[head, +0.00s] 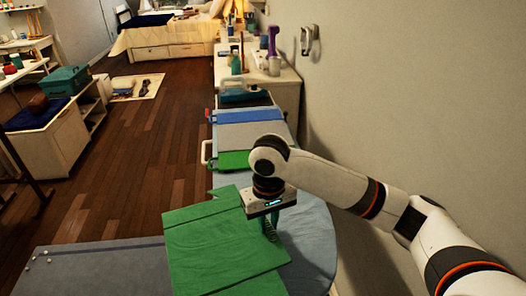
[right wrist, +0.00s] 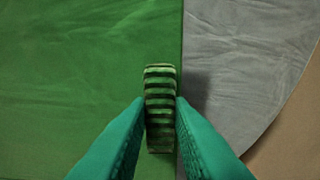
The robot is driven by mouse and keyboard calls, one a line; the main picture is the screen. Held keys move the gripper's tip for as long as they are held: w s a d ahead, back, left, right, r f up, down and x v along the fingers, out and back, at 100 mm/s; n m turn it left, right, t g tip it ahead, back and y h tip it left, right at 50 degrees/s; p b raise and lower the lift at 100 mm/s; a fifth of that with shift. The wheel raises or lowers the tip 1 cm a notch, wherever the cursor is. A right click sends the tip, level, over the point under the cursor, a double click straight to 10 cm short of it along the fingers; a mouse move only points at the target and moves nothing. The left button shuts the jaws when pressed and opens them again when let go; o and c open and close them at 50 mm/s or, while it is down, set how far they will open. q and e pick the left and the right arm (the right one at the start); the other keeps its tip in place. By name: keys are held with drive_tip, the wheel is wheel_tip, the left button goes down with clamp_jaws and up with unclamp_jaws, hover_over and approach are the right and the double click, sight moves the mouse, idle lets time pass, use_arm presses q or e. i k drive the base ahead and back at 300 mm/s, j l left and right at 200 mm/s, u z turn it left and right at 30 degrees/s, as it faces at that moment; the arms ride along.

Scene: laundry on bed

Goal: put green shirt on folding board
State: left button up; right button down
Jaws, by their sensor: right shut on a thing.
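The green shirt (head: 215,248) lies as a flat, roughly square piece over the near end of a grey-blue rounded surface (head: 312,240). Its left edge overlaps a flat grey panel (head: 95,272) at the lower left, which may be the folding board; I cannot tell for sure. My right gripper (head: 270,228) points down at the shirt's right side. In the right wrist view, its teal fingers (right wrist: 160,125) are shut on a narrow, striped-looking fold of the green shirt (right wrist: 85,70). My left gripper is not in view.
Farther along the surface lie a green piece (head: 232,160), a grey piece (head: 250,136) and a blue piece (head: 245,117). A cluttered white cabinet (head: 285,85) stands behind. The wall (head: 420,90) is close on the right. Wooden floor (head: 130,165) is open at left.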

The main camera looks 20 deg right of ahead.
sight(254, 134)
drive_tip(key=i+j+z, duration=0.15)
drive_tip(key=i+z, duration=0.25)
drive_tip(key=i+j+z, duration=0.15)
drive_tip(key=z, duration=0.3)
drive_tip(key=i+j, duration=0.25)
drive_tip(key=i+j+z, duration=0.1)
drive_tip(key=j, duration=0.35)
drive_tip(key=i+j, duration=0.35)
drive_tip(key=i+j+z, duration=0.1)
drive_tip(key=j, duration=0.25)
drive_tip(key=i+j, duration=0.3)
drive_tip(key=j+z, duration=0.05)
drive_tip(key=j, duration=0.05)
